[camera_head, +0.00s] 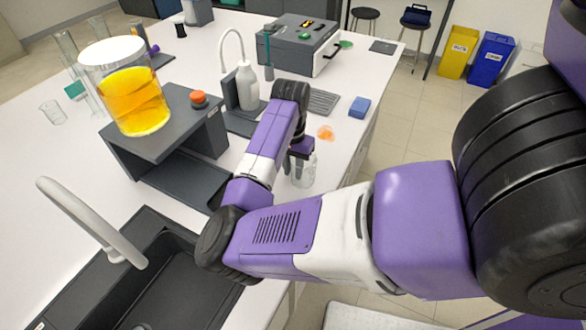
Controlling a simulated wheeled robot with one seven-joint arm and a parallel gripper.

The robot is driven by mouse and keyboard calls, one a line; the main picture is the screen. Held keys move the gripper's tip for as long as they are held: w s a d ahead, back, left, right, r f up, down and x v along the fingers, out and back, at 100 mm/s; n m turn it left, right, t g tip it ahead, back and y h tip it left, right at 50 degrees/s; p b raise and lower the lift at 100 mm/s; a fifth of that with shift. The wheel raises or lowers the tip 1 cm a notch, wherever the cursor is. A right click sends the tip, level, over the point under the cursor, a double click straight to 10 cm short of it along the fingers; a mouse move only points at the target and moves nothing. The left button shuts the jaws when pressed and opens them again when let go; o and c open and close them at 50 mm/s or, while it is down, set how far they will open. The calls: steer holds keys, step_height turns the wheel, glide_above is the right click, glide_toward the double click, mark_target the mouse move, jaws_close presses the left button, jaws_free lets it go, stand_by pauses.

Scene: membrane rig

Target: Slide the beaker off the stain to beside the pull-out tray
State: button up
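A clear glass beaker (308,178) stands on the white bench near its right edge, directly under and partly behind my gripper (298,160). The gripper points down at the beaker, with its dark fingers at or over the upper part. Whether they are shut on the glass cannot be told. An orange stain (325,132) lies on the bench behind and slightly right of the beaker, with a visible gap between them. A flat dark tray (185,182), apparently the pull-out tray, extends from under the grey stand, left of the beaker. My arm hides part of the bench between them.
The grey stand (160,135) carries a large jar of orange liquid (135,100) and an orange knob. A white wash bottle (247,86), a keyboard (322,102) and a blue block (360,107) are behind my gripper. A black sink (150,280) is at the front left.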

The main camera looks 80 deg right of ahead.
stand_by(0.3)
steer(key=shift+r+b, duration=0.5)
steer(key=shift+r, duration=3.4)
